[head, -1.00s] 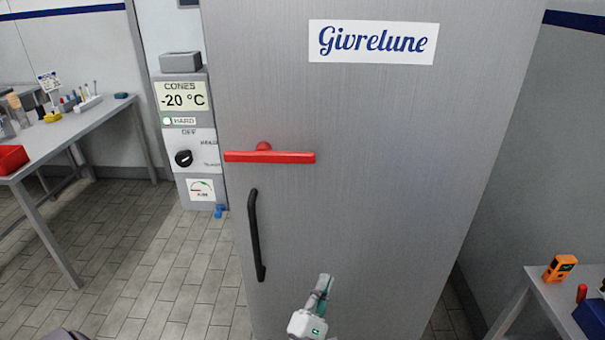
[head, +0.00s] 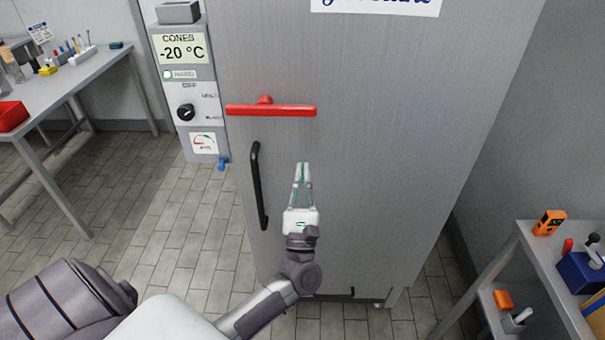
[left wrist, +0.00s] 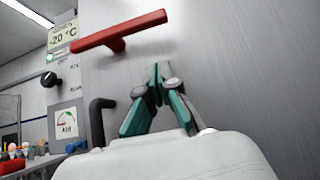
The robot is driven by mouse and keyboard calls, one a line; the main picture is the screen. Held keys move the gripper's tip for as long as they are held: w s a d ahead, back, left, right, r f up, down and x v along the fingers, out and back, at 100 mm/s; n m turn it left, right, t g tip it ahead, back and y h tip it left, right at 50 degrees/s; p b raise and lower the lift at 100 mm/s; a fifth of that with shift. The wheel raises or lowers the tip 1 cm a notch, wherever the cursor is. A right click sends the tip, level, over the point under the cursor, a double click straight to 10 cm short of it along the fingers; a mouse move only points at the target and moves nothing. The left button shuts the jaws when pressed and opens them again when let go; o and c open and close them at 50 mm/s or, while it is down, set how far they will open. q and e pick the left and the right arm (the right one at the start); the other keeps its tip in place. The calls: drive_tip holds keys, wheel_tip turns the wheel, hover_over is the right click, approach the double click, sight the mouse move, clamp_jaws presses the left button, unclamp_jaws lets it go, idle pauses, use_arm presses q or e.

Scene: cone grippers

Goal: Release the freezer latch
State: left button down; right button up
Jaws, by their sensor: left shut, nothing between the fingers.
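The freezer latch is a red bar (head: 285,110) lying level across the grey freezer door (head: 370,150), on a short red pivot. It also shows in the left wrist view (left wrist: 120,31), above and left of the fingers. My left gripper (head: 303,168) is shut and empty, pointing up, below the right part of the bar and apart from it. In the left wrist view its fingertips (left wrist: 156,72) meet. A black upright door handle (head: 258,187) is left of the gripper. My right gripper is not in view.
A control panel (head: 184,85) reading -20 °C stands left of the door. A workbench (head: 75,80) with a red bin (head: 12,115) is at far left. A small table (head: 545,262) with an orange device (head: 548,222) stands at right. The tiled floor between is clear.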

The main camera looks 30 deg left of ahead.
sight(272, 107)
use_arm(q)
drive_tip(key=w+r+p, duration=0.1)
drive_tip(key=r, duration=0.1)
drive_tip(key=w+a+r+p, duration=0.1)
drive_tip(key=r+p, duration=0.1)
drive_tip(key=r, duration=0.1)
drive_tip(key=w+a+r+p, duration=0.1)
drive_tip(key=r+p, duration=0.1)
drive_tip(key=r, duration=0.1)
drive_tip(key=shift+w, duration=0.15)
